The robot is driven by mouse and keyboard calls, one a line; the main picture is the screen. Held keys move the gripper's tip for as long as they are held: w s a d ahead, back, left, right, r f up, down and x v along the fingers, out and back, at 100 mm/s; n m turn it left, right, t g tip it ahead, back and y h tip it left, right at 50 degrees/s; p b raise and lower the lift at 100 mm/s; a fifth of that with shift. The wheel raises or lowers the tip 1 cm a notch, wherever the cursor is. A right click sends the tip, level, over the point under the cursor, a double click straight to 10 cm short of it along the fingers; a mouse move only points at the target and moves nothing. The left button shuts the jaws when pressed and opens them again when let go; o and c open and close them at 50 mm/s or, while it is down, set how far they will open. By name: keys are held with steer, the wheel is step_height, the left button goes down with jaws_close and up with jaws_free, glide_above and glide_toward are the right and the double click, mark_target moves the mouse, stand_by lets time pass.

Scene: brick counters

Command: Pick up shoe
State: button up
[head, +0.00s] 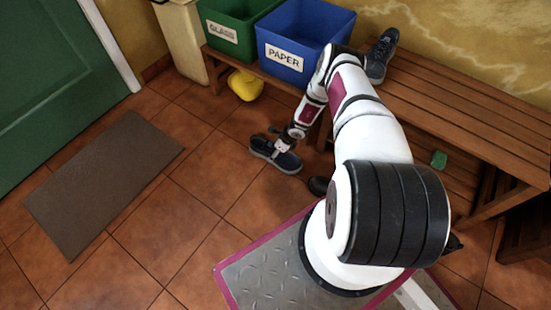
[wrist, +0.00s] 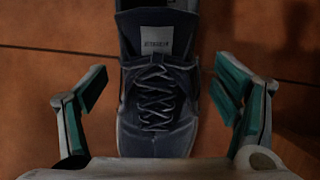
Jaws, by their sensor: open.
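A dark blue shoe (head: 275,155) with a pale sole lies on the tiled floor in front of the bench in the head view. In the wrist view the shoe (wrist: 157,95) fills the middle, upright, with its laces and tongue label facing the camera. My gripper (wrist: 160,100) is open, with one finger on each side of the shoe and a gap on both sides. In the head view my gripper (head: 284,143) is right over the shoe and hides part of it. Another dark shoe (head: 380,56) stands on the bench.
A wooden bench (head: 460,105) runs along the wall, bearing a blue PAPER bin (head: 290,60) and a green GLASS bin (head: 226,38). A yellow object (head: 245,86) lies on the floor under the bench. A brown mat (head: 104,180) lies at left, with open floor around it.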

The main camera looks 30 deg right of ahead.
steer(key=shift+w+f, duration=0.1)
steer(key=shift+f, duration=0.1)
steer(key=c, duration=1.5)
steer(key=shift+o, duration=0.2)
steer(key=shift+a+r, duration=0.1)
steer(key=shift+r, duration=0.05)
